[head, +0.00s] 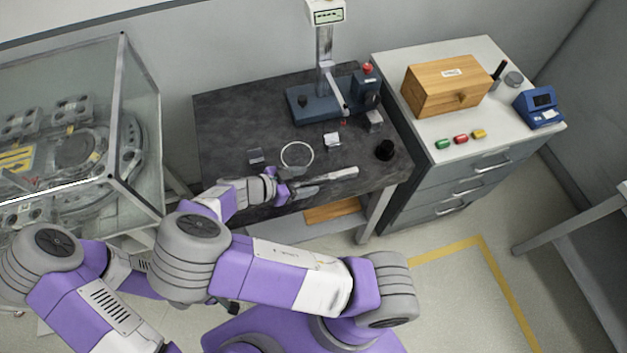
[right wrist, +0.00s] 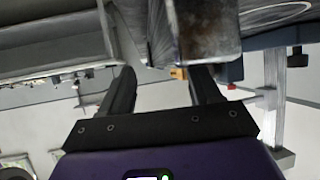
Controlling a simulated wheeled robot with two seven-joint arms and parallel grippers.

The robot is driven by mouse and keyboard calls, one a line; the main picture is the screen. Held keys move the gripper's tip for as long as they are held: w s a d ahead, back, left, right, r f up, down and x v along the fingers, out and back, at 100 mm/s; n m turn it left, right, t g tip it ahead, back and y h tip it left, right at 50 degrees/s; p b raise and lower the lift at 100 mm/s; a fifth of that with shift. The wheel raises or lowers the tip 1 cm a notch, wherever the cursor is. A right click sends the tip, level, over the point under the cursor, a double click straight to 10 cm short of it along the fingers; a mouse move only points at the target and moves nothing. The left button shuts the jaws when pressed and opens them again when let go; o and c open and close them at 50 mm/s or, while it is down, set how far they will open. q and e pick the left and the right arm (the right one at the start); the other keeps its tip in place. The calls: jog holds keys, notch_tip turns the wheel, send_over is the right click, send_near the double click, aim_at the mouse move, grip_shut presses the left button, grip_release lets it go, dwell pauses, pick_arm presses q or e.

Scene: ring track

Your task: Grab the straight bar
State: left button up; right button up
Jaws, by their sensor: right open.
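A silver straight bar (head: 326,181) lies near the front edge of the dark workbench (head: 228,125), with its left end close to my right gripper (head: 286,190). My right gripper is at the bench's front edge. In the right wrist view its two dark fingers (right wrist: 163,80) stand apart with nothing held between them. A grey metal piece with a squared end (right wrist: 208,30), which looks like the bar, is just beyond the fingertips. Whether a finger touches it cannot be told. A small dark part below my right arm may belong to my left gripper, mostly hidden.
A pale ring (head: 297,155), a small dark block (head: 256,156), a white piece (head: 332,140) and a black cup (head: 385,150) are on the bench. A blue-based stand (head: 318,101) is behind. A drawer cabinet (head: 400,62) stands right, a glass enclosure (head: 140,75) left.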

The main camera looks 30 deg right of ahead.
jog(key=shift+x, duration=1.1)
grip_shut()
jog(key=shift+r, duration=0.1)
